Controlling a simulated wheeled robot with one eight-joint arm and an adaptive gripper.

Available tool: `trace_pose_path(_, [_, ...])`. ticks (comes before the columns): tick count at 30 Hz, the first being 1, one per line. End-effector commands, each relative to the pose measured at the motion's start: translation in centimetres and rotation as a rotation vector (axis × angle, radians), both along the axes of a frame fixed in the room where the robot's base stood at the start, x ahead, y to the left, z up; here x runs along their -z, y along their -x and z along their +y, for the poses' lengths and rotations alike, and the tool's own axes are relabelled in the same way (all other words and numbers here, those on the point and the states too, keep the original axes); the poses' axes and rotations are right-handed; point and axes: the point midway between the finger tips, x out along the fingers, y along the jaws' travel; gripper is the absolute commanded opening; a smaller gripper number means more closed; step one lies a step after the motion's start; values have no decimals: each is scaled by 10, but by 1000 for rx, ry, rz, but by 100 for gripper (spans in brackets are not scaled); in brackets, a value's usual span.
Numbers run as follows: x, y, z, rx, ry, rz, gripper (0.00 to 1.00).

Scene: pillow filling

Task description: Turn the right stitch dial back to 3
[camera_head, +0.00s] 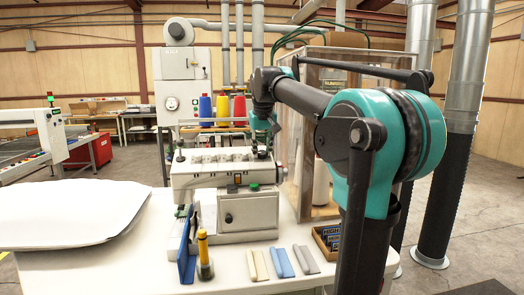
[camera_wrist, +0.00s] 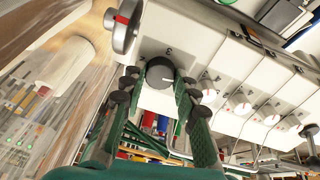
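The stitch machine (camera_head: 225,176) stands on the white table, with a row of small dials along its top. My gripper (camera_head: 266,140) is at the machine's right end in the head view; its fingers are too small to read there. In the wrist view, my gripper (camera_wrist: 160,78) has its two green fingers with dark pads on either side of a dark round dial (camera_wrist: 158,73). The fingers look slightly apart from the dial. A short white mark on the dial points to the right of the picture. A dark "3" is printed on the panel just above it.
Several other dials with red marks, such as one white dial (camera_wrist: 243,108), line the panel close to my right finger. A handwheel (camera_wrist: 125,24) is at upper left. Coloured thread cones (camera_head: 222,106) stand behind the machine. A clear-walled cabinet (camera_head: 318,205) is right of it.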

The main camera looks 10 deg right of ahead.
Motion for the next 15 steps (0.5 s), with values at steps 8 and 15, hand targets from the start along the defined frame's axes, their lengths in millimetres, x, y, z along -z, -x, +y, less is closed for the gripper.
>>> trace_pose_path(8, [0,0,0,-1,0,0,1])
trace_pose_path(15, [0,0,0,-44,15,0,1])
